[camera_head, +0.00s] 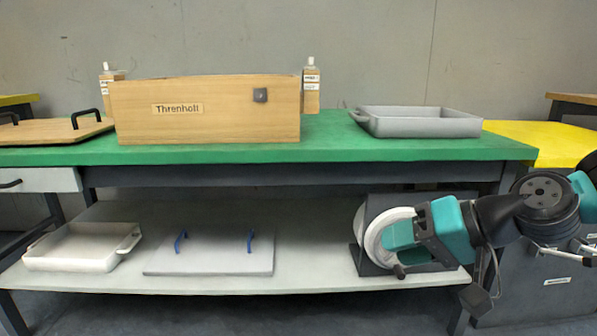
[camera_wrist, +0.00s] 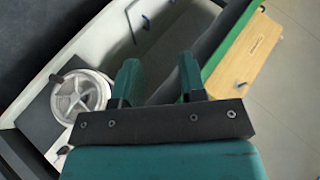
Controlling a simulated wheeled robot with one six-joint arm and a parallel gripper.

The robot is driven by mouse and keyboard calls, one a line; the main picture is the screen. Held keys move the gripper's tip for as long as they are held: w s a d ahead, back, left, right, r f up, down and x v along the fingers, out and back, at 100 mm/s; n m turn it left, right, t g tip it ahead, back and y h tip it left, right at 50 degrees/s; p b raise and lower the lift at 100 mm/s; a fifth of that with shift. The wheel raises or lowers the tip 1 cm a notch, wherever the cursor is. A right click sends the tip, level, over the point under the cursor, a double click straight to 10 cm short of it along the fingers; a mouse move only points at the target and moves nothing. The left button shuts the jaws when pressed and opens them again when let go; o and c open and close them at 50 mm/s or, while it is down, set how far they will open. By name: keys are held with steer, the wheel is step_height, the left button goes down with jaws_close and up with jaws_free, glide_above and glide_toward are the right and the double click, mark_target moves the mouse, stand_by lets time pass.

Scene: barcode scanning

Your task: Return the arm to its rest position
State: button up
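My gripper (camera_head: 392,238) is at the right of the head view, in front of the lower shelf's right end. It points left. In the wrist view my gripper (camera_wrist: 158,76) has two teal fingers standing apart with nothing between them. In the head view one finger largely hides the other. My arm comes in from the right edge, bent, with its black joint in front of the table's right end.
A green table (camera_head: 330,148) bears a wooden box (camera_head: 205,120), a grey tray (camera_head: 425,124) and two bottles. The lower shelf (camera_head: 310,277) holds a white tray (camera_head: 80,250), a blue-handled board (camera_head: 210,262) and a white wheel (camera_wrist: 80,97) close to my gripper.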

steer(key=s+r+n+g+h+p, duration=0.3)
steer(key=s+r+p, duration=0.15)
steer(key=s, duration=0.45)
steer(key=s+r+n+g+h+p, duration=0.35)
steer(key=s+r, duration=0.25)
steer(key=s, duration=0.2)
step_height(320, 180, up, 37)
steer(key=p, duration=3.7)
steer(key=shift+a+f+t+y, duration=0.15)
steer(key=shift+a+t+y, duration=0.2)
steer(key=shift+t, duration=0.1)
